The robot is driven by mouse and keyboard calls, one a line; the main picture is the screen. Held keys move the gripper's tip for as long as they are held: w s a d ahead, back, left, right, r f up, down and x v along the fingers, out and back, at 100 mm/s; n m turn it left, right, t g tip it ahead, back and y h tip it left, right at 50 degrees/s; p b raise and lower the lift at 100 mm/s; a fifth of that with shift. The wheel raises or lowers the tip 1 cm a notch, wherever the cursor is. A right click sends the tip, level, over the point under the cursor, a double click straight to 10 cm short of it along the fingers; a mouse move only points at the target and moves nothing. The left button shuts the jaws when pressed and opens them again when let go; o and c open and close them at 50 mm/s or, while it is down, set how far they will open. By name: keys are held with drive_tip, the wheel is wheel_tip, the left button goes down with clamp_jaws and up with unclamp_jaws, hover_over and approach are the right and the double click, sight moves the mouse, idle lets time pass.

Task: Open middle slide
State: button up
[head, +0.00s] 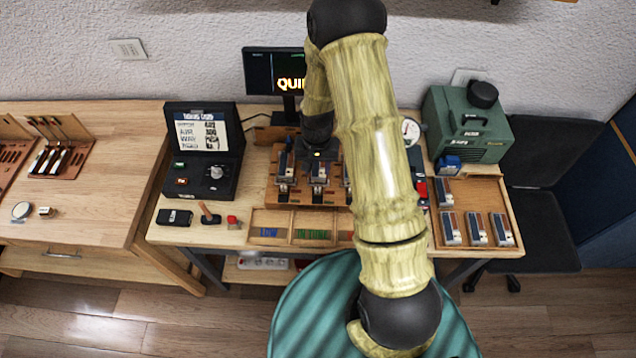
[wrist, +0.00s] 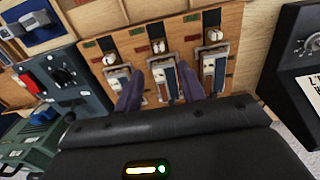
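A wooden board (wrist: 140,43) holds three slide units in a row, each a metal-and-blue piece under a pale knob. The middle slide (wrist: 163,78) lies between my fingers in the wrist view; it also shows in the head view (head: 318,178), just below my gripper (head: 318,152). In the wrist view my gripper (wrist: 161,92) is open, one dark finger on each side of the middle slide. I cannot tell whether the fingers touch it. The outer slides (wrist: 116,76) and (wrist: 213,68) are outside the fingers. In the head view my arm partly hides the rightmost slide.
A black case (head: 203,150) stands left of the board and a green machine (head: 468,125) to the right. A wooden tray (head: 468,190) at right holds several similar units. A screen (head: 275,70) stands behind.

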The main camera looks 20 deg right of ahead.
sight(318, 187)
wheel_tip(318, 187, down, 10)
drive_tip(key=p, duration=0.3)
drive_tip(key=shift+d, duration=0.1)
idle(0.3)
clamp_jaws()
